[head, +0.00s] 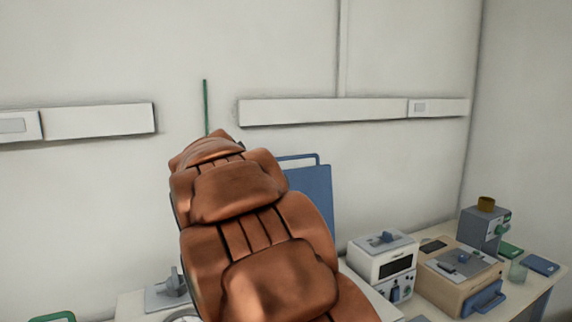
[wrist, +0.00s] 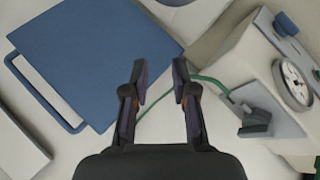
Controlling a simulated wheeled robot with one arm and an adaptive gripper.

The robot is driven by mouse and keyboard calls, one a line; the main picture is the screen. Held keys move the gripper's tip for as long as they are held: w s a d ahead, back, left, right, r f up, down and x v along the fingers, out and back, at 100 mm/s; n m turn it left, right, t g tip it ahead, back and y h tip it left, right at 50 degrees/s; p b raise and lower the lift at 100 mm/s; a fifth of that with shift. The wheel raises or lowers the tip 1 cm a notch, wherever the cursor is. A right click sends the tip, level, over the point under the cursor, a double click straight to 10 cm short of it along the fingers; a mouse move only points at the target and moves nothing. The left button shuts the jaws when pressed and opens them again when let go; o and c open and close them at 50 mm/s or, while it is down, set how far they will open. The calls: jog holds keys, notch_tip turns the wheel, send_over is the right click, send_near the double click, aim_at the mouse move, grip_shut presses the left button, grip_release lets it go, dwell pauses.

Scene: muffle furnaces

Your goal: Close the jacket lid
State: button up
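A flat blue panel (head: 312,195) with a thin handle frame along its top edge stands upright behind my arm in the head view. It looks like a raised lid; what it is hinged to is hidden by my arm. The blue panel (wrist: 90,55) fills the upper left of the wrist view, with its handle loop at its left edge. My gripper (wrist: 159,65) is open, with nothing between its fingers. My arm hides the gripper in the head view.
A white box device (head: 382,262), a beige box with a blue handle (head: 458,278) and a grey unit (head: 484,228) stand on the bench at right. In the wrist view, a device with a round gauge (wrist: 293,82) and a green cable (wrist: 208,80) lie right of the fingers.

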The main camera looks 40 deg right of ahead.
aim_at(285, 157)
jog(key=shift+w+d+r+n+t+h+b, duration=0.1)
jog(key=shift+w+d+r+n+t+h, duration=0.45)
jog(key=shift+w+d+r+n+h, duration=2.05)
jog(key=shift+w+d+r+m+t+y+b, duration=0.15)
jog(key=shift+w+d+r+m+t+y, duration=0.55)
jog(key=shift+w+d, duration=4.25)
jog(key=shift+w+d+r+n+t+h+b, duration=0.1)
jog(key=shift+w+d+r+n+t+h, duration=0.5)
jog(key=shift+w+d+r+h, duration=3.3)
jog(key=shift+s+d+f+g+y, duration=0.1)
jog(key=shift+s+d+f+y, duration=0.55)
jog(key=shift+d+y, duration=0.2)
jog(key=shift+s+d+f+g+y, duration=0.1)
jog(key=shift+s+d+f+y, duration=0.65)
jog(key=shift+d, duration=0.15)
jog(key=shift+s+d+f+g+y, duration=0.1)
jog(key=shift+s+d+f+y, duration=0.5)
jog(key=shift+d+y, duration=0.25)
jog(key=shift+c, duration=0.3)
grip_shut()
